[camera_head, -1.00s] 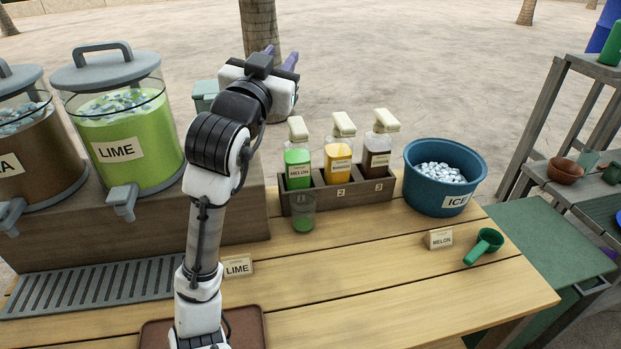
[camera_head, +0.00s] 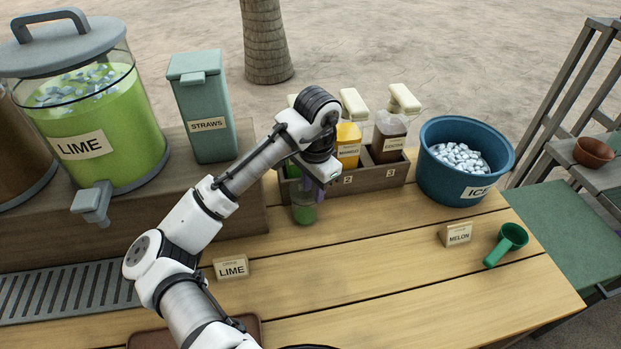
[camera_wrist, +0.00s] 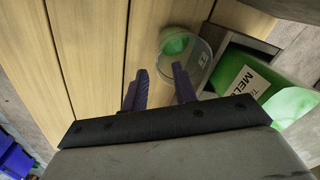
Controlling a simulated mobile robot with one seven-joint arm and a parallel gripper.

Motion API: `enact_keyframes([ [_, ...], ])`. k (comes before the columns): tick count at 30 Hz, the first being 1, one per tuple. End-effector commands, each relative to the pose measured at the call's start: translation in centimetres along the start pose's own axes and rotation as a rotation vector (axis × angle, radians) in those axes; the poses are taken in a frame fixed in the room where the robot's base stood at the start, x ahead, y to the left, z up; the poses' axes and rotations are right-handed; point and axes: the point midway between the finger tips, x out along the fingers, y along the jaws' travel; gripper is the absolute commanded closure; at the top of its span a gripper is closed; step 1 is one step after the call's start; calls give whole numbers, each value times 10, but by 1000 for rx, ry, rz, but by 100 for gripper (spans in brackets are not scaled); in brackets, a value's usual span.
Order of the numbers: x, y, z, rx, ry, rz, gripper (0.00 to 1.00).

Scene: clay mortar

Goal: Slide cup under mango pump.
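The clear cup (camera_head: 303,212) with green liquid at its bottom stands on the table in front of the pump rack's left end, by the melon pump. The mango pump (camera_head: 348,143), yellow and in slot 2, is partly covered by my arm. My gripper (camera_wrist: 159,70) is open and empty, its purple fingers pointing down beside the cup. In the wrist view the cup (camera_wrist: 198,58) lies past the right fingertip, not between the fingers; contact cannot be told. The green melon bottle (camera_wrist: 290,105) is right of it; my arm mostly hides that bottle in the head view.
The wooden rack (camera_head: 385,178) also holds a brown pump (camera_head: 388,135) in slot 3. A blue ice bucket (camera_head: 440,180) stands right of it. A melon card (camera_head: 456,234), green scoop (camera_head: 508,241) and lime card (camera_head: 231,268) are on the table. The table's middle is clear.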

Motion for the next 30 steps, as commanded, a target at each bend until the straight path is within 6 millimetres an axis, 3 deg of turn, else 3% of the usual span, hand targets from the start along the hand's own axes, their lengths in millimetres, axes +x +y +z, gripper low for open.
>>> enact_keyframes([
  [13, 7, 0, 0, 1, -3, 3, 72],
  [24, 57, 0, 1, -1, -3, 2, 72],
  [30, 74, 0, 0, 0, -2, 1, 72],
])
